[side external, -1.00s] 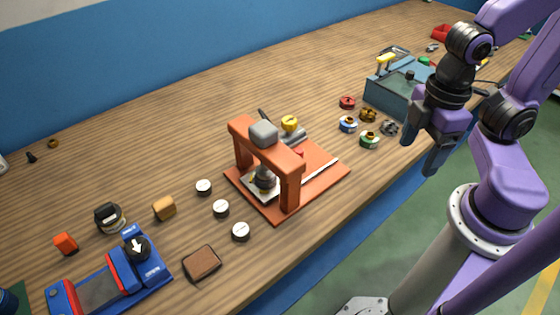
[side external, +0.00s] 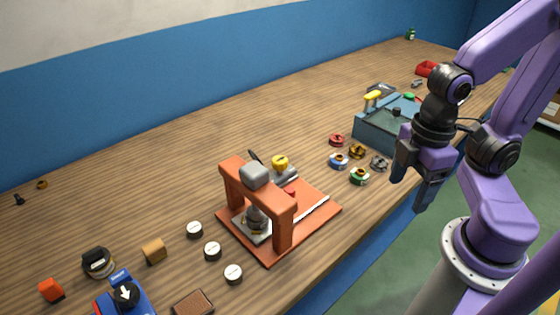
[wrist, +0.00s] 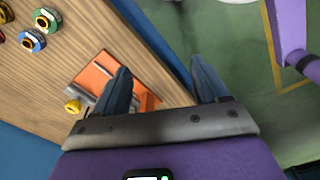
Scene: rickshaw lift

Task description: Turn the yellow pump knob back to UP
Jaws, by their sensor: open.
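The yellow pump knob (side external: 280,162) sits on a grey cylinder at the back of a small orange press (side external: 262,215) on the bench. It also shows in the wrist view (wrist: 72,106), to the left of my fingers. Its markings are too small to read, so I cannot tell which way it points. My gripper (side external: 409,193) is open and empty, pointing down beyond the bench's front edge, right of the press and apart from it. In the wrist view its two fingers (wrist: 160,65) stand apart, and the left one hides part of the press.
Several coloured rings (side external: 339,160) lie between the press and a blue-grey box (side external: 385,130) with a yellow handle. White-topped discs (side external: 212,251) and a blue device with a black arrow dial (side external: 125,294) lie to the left. The bench behind the press is clear.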

